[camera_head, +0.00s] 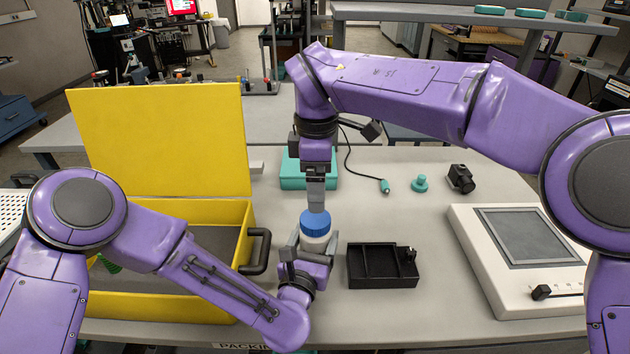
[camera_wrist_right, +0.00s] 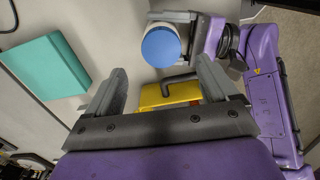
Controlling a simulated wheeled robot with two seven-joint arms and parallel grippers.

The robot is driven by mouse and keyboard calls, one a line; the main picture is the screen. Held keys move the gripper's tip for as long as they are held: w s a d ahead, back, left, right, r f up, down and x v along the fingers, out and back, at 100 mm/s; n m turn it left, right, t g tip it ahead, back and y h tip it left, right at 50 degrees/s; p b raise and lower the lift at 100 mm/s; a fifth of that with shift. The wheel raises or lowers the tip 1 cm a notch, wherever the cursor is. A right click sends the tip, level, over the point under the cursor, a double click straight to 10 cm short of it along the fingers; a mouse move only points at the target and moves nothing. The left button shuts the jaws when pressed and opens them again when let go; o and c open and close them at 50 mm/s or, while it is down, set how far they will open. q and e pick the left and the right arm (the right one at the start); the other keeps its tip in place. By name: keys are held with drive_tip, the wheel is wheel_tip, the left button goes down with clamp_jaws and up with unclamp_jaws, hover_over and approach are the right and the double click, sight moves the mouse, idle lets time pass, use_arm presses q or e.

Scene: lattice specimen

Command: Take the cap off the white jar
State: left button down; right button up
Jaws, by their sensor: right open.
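The white jar (camera_head: 316,242) stands upright near the front middle of the table, its blue cap (camera_head: 315,224) on top. My left gripper (camera_head: 311,247) is shut on the jar's body from the front, with a finger at either side. My right gripper (camera_head: 316,205) points down just above the cap. In the right wrist view its fingers (camera_wrist_right: 161,75) are spread and empty, with the cap (camera_wrist_right: 161,46) beyond the tips. How far the tips are above the cap is hard to tell.
An open yellow case (camera_head: 160,306) stands left of the jar, its black handle near my left gripper. A black tray (camera_head: 383,284) lies right of the jar. A teal box (camera_head: 290,175) sits behind, and a white device (camera_head: 480,260) is at far right.

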sight(316, 217)
drive_tip(key=m, duration=0.5)
drive_tip(key=shift+a, duration=0.15)
drive_tip(key=m, duration=0.3)
drive_tip(key=shift+f, duration=0.15)
wheel_tip(316, 217, down, 8)
drive_tip(key=shift+r, duration=0.15)
drive_tip(key=c, duration=1.1)
drive_tip(key=n, duration=1.2)
drive_tip(key=shift+n, duration=0.4)
drive_tip(key=n, duration=0.6)
drive_tip(key=shift+n, duration=0.3)
drive_tip(key=n, duration=0.9)
drive_tip(key=shift+r, duration=0.1)
drive_tip(key=n, duration=2.5)
drive_tip(key=shift+r, duration=0.1)
